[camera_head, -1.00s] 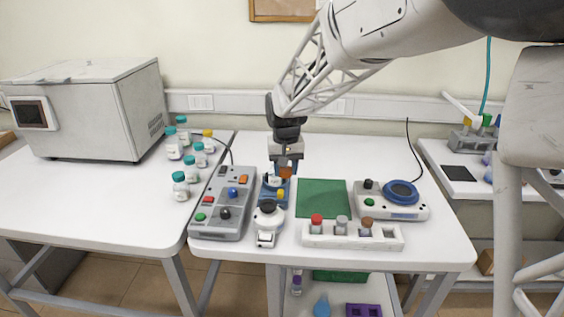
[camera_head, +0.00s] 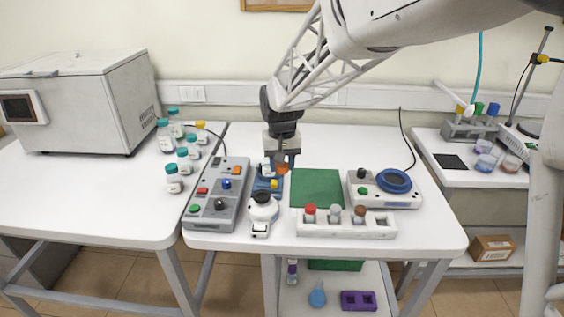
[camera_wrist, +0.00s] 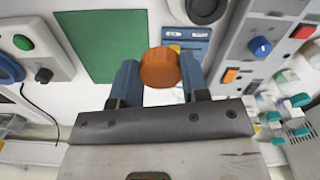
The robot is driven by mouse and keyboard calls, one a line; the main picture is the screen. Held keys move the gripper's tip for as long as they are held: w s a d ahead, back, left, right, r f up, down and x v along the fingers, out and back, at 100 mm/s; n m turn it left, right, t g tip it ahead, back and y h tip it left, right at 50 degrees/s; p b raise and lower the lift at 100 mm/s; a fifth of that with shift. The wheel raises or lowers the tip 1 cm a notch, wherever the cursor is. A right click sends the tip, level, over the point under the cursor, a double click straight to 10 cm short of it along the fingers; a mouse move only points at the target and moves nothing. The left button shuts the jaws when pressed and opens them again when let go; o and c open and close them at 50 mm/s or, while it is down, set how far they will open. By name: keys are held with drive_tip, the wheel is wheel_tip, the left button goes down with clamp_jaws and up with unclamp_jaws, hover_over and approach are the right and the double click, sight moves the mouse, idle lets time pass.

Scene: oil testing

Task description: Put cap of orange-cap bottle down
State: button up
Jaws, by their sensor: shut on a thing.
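The orange cap (camera_wrist: 160,67) sits between the two blue fingers of my gripper (camera_wrist: 160,82) in the wrist view. My gripper is shut on it. In the head view the cap (camera_head: 282,168) shows small under my gripper (camera_head: 281,162), beside and above the blue device (camera_head: 268,186) and close to the green mat's (camera_head: 317,188) left edge. The green mat (camera_wrist: 105,42) lies left of the cap in the wrist view. I cannot clearly make out the uncapped bottle; a whitish shape by the blue device is too small to identify.
A grey control box (camera_head: 217,200) stands left of the blue device, and a small white instrument (camera_head: 262,211) in front. A white rack (camera_head: 345,227) with several capped vials lies before the mat. A white device with a blue ring (camera_head: 394,182) is right. The mat is bare.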

drive_tip(key=w+d+f+m, duration=0.3)
drive_tip(key=w+d+m, duration=0.1)
drive_tip(key=d, duration=0.3)
drive_tip(key=shift+w+f, duration=0.4)
drive_tip(key=shift+w, duration=0.45)
hover_over(304, 196)
drive_tip(key=shift+s+f, duration=0.1)
drive_tip(key=shift+f, duration=3.05)
drive_tip(key=shift+f, duration=1.85)
drive_tip(key=shift+f, duration=0.15)
drive_tip(key=o, duration=0.9)
